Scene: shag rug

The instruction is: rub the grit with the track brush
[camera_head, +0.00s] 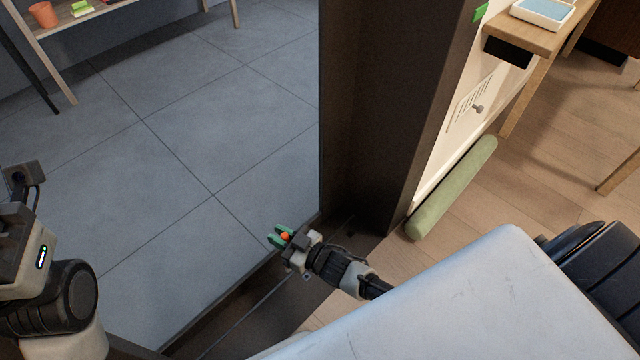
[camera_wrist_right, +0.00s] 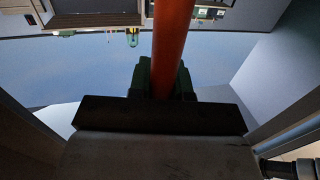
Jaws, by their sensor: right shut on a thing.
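My right gripper (camera_head: 281,237) is low over the dark door threshold (camera_head: 262,317), at the foot of the dark door post. Its green fingers are shut on a thin orange-red handle, which I take to be the track brush (camera_head: 285,236). In the right wrist view the orange-red handle (camera_wrist_right: 172,45) runs up from between the green fingers (camera_wrist_right: 160,80). The brush's bristle end cannot be made out. A thin groove runs along the threshold beside the gripper. I cannot make out any grit on it. My left arm shows at the left edge, but its fingers are not seen.
The dark door post (camera_head: 385,110) rises close beside my right gripper. A green roll (camera_head: 452,188) lies along the wall at right. Grey tiled floor (camera_head: 150,150) is open beyond the threshold. A shelf (camera_head: 110,15) with an orange pot (camera_head: 43,14) stands at the back left.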

